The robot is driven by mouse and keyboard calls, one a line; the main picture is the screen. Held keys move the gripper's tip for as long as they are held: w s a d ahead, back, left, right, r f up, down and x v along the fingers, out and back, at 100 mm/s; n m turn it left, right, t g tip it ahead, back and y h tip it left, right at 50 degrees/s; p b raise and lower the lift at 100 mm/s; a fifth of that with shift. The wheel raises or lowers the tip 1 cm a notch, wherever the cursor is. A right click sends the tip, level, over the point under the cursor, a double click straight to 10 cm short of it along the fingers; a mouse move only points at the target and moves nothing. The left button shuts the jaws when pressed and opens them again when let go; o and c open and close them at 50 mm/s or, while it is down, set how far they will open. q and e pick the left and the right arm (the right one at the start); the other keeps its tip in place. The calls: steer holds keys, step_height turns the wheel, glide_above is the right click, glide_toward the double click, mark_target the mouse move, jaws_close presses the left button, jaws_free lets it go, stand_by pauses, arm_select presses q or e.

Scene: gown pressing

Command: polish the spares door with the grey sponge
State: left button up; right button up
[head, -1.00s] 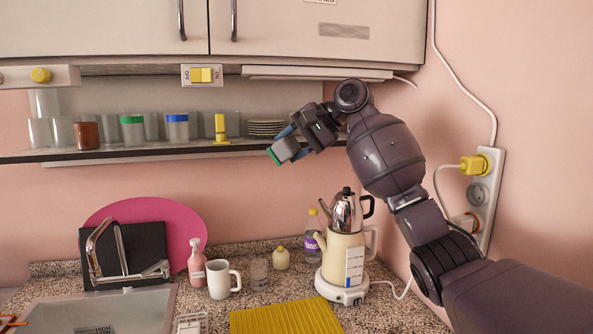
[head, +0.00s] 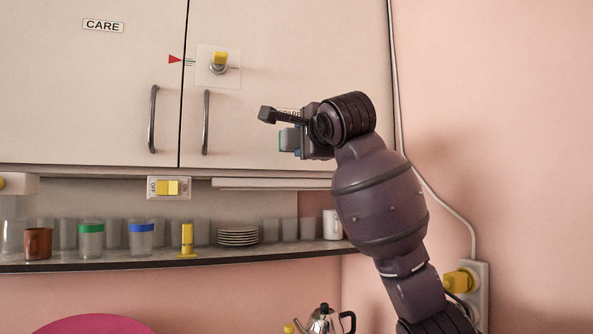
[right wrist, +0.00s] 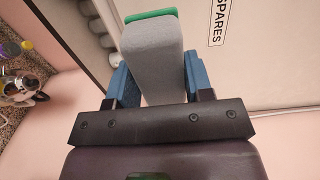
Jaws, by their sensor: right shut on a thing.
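The spares door (head: 310,50) is the right-hand cream door of the upper cabinet. It is closed, with a dark upright handle (head: 206,122) near its left edge. Its SPARES label (right wrist: 218,22) shows in the right wrist view and is mostly hidden behind my gripper in the head view. My right gripper (head: 288,129) is in front of the door's lower part. Its blue fingers are shut on the grey sponge (right wrist: 153,62), which has a green layer at its outer end. I cannot tell whether the sponge touches the door. My left gripper is not in view.
The CARE door (head: 80,90) is to the left, with its own handle. A yellow knob (head: 220,60) sits high on the spares door. Below are a yellow switch (head: 168,187) and a shelf (head: 150,261) with cups and plates. A white cable runs down the right wall.

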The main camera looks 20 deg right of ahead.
steer(key=shift+s+d+r, duration=0.2)
steer(key=shift+r, duration=0.25)
steer(key=shift+w, duration=0.15)
steer(key=w+p, duration=0.3)
steer(key=w, duration=0.2)
steer(key=d+p, duration=0.1)
steer(key=d, duration=1.2)
steer(key=shift+s, duration=0.4)
steer(key=shift+d, duration=0.1)
steer(key=shift+p, duration=0.45)
steer(key=shift+w+p, duration=0.65)
steer(key=shift+w, duration=0.2)
stand_by(0.8)
